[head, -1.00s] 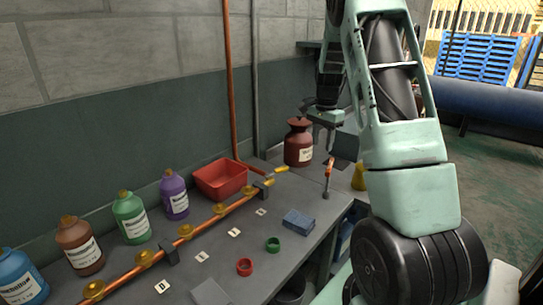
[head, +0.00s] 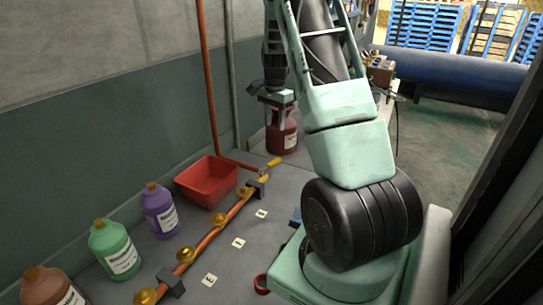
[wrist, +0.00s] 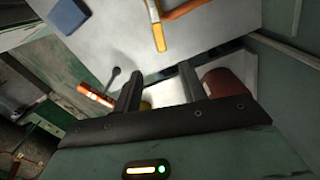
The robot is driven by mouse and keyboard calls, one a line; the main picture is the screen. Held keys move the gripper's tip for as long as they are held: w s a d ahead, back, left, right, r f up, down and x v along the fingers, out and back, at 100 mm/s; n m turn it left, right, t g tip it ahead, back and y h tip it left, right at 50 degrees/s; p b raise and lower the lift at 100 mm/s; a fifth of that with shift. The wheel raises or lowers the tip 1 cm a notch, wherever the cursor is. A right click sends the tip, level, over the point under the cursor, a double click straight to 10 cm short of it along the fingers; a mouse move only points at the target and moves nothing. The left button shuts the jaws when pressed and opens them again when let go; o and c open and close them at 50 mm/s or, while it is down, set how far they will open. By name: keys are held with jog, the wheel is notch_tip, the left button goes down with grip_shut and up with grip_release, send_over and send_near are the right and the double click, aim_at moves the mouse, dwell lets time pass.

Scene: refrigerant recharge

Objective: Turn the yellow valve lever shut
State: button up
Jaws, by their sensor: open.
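The yellow valve lever (head: 274,163) is at the far end of the copper pipe (head: 205,243), past the last dark pipe block. It points away roughly along the pipe's line. In the wrist view, the lever (wrist: 159,38) shows ahead of the fingertips, near the picture's top middle. My gripper (head: 275,122) is open and empty, hanging fingers-down above the bench and beyond the lever, in front of the brown bottle in the picture. In the wrist view, the gap between my fingers (wrist: 160,78) lies below the lever. No contact with the lever shows.
A red bin (head: 208,184) sits left of the lever by the wall. The brown bottle (head: 283,137) stands behind. Purple (head: 160,212) and green (head: 115,250) bottles stand along the wall. A blue block (wrist: 68,14) and an orange-handled tool (wrist: 95,95) lie on the bench.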

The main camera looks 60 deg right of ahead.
aim_at(275, 161)
notch_tip(275, 161, down, 15)
jog(key=p, duration=0.3)
jog(key=shift+r+p, duration=0.1)
jog(key=shift+p, duration=0.2)
grip_shut()
